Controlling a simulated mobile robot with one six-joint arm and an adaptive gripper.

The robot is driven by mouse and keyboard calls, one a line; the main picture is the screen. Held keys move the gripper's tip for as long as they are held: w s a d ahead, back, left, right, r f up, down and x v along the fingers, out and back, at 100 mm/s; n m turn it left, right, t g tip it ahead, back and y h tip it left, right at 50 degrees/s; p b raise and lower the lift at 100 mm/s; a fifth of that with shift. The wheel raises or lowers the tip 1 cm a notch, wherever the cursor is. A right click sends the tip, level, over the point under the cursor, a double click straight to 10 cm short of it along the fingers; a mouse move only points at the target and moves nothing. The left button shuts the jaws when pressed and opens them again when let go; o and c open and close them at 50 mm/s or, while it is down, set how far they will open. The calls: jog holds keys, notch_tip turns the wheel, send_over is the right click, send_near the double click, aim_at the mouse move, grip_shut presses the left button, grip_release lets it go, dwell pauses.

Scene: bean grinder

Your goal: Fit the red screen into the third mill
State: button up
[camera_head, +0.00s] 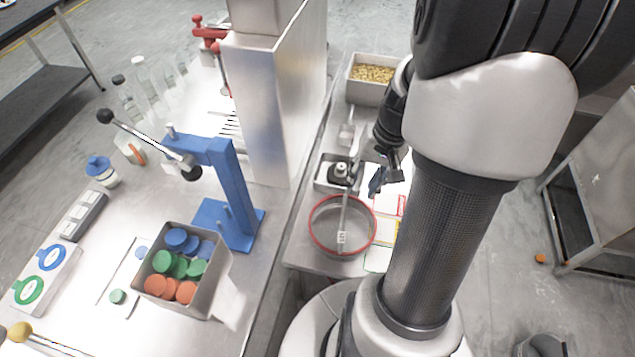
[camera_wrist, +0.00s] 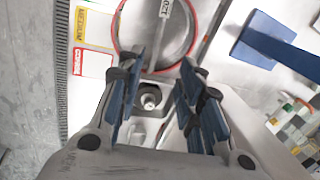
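A round sieve-like screen with a red rim (camera_head: 342,225) lies on the narrow steel bench, with a bar and a small white tag across it. It also shows at the top of the wrist view (camera_wrist: 157,60). My gripper (camera_head: 382,178) is above the bench, just behind the screen in the head view. In the wrist view my gripper (camera_wrist: 160,85) has its blue-padded fingers spread apart with nothing between them. The red rim shows beyond the fingertips, and I cannot tell the exact height gap. I cannot identify the third mill in either view.
A small steel tray with a dark, pale-topped fitting (camera_head: 340,171) sits behind the screen. Colored label cards (camera_wrist: 92,27) lie beside it. A bean bin (camera_head: 371,78) stands farther back. A blue press (camera_head: 232,190) and a bin of colored pucks (camera_head: 205,300) stand left.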

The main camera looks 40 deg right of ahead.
jog(key=b, duration=0.4)
send_over(344, 220)
jog(key=s, duration=0.1)
notch_tip(344, 220, down, 10)
jog(key=shift+w+f+b, duration=0.2)
jog(key=shift+f+b, duration=0.45)
jog(key=shift+f, duration=0.85)
jog(key=shift+w+f+b, duration=0.15)
jog(key=shift+f+b, duration=0.5)
jog(key=shift+f, duration=0.85)
jog(key=shift+r, duration=0.1)
grip_shut()
